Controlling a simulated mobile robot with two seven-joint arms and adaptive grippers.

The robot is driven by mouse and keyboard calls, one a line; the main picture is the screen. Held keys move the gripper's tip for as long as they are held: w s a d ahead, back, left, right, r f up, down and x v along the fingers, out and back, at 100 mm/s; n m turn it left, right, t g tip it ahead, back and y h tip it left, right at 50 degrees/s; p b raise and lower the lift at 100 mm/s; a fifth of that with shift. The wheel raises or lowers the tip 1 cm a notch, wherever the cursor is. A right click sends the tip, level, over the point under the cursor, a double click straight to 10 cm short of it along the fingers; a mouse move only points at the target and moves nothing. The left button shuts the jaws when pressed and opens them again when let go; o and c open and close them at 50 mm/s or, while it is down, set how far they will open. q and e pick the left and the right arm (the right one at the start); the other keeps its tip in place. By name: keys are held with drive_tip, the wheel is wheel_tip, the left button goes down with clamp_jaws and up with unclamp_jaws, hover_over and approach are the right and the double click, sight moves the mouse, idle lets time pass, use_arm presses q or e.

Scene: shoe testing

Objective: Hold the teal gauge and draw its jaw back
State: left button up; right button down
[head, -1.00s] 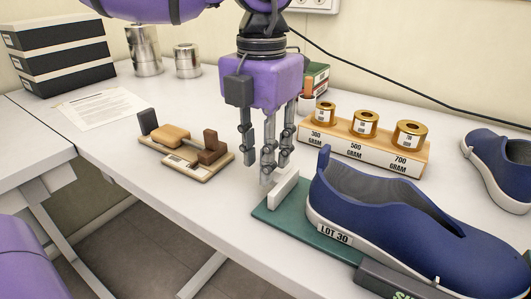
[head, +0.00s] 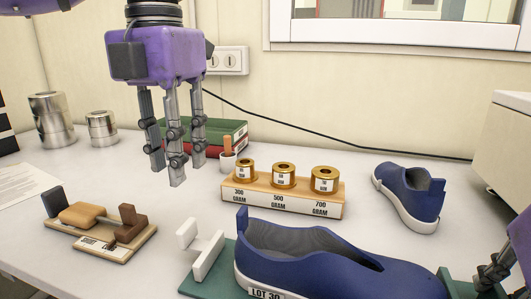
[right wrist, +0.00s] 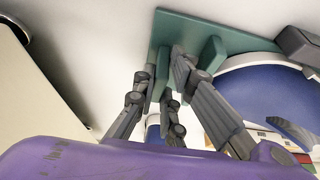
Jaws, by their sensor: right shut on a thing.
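The teal gauge (head: 203,283) lies on the table with a white upright jaw (head: 207,255) at its left end. A blue shoe (head: 330,258) marked LOT 30 sits on it and hides most of its base. My left gripper (head: 170,165) hangs above and behind the white jaw, fingers apart and empty. My right gripper (head: 490,278) is at the gauge's right end, partly cut off by the frame. In the right wrist view its fingers (right wrist: 162,75) are closed around a teal upright part of the gauge (right wrist: 240,38); the exact contact is partly hidden.
A wooden stand (head: 285,203) with brass weights is behind the shoe. A second blue shoe (head: 411,194) is at the right. A wooden fixture (head: 98,222) is at the left, metal cylinders (head: 50,120) and books (head: 212,137) at the back.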

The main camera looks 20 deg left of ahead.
drive_tip(key=c, duration=1.7)
unclamp_jaws()
